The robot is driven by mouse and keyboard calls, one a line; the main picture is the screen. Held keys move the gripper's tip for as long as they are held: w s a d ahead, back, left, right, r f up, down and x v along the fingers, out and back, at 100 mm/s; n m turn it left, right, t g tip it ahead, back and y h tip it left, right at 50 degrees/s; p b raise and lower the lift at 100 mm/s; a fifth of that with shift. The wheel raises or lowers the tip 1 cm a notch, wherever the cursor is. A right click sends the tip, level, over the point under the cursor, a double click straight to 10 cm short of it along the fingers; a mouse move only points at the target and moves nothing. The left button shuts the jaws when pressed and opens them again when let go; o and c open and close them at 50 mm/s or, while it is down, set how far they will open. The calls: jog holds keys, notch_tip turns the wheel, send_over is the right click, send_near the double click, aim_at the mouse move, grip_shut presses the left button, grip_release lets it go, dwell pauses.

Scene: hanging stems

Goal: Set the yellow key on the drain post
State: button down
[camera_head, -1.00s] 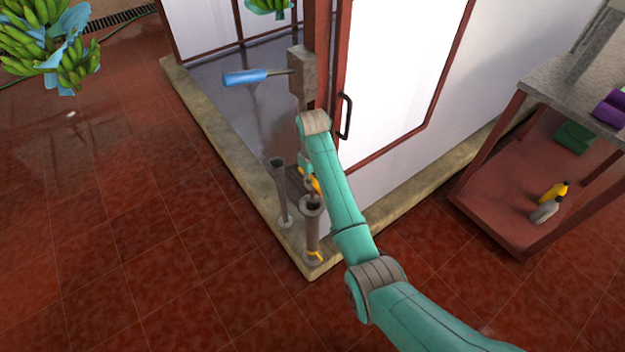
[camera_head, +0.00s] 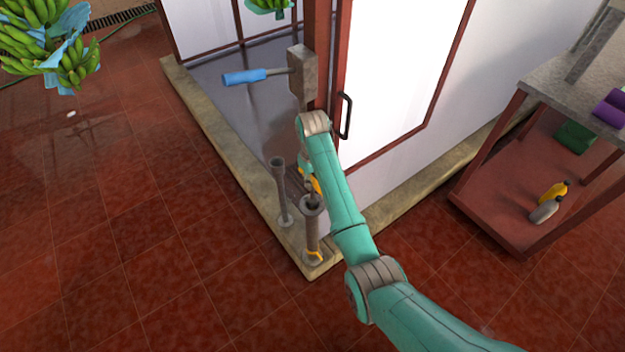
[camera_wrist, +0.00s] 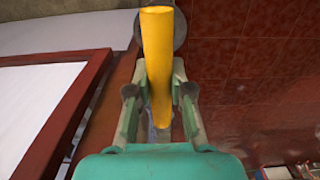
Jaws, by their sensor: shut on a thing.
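The yellow key (camera_wrist: 157,60) is in my gripper (camera_wrist: 160,100), which is shut on it; its yellow part stretches away from the fingers in the wrist view. In the head view my gripper (camera_head: 305,172) is partly hidden by my arm, and a little of the yellow key (camera_head: 316,184) shows beside it. A grey end hangs below it at the mouth of the drain post (camera_head: 312,232), the front pipe with a yellow band near its foot. I cannot tell whether that end is inside the mouth. The post's round top (camera_wrist: 180,32) shows partly behind the key.
A second, thinner pipe (camera_head: 281,190) stands just left of the post. A blue-handled lever (camera_head: 245,77) sticks out from a grey block behind. A white door (camera_head: 395,70) is close on the right. Bananas (camera_head: 45,40) hang at top left.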

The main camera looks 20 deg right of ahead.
aim_at(313, 198)
jog(key=shift+f, duration=2.65)
dwell(1.4)
jog(key=c, duration=0.6)
grip_release()
jog(key=shift+o, duration=0.2)
jog(key=shift+r, duration=0.1)
jog(key=shift+r, duration=4.15)
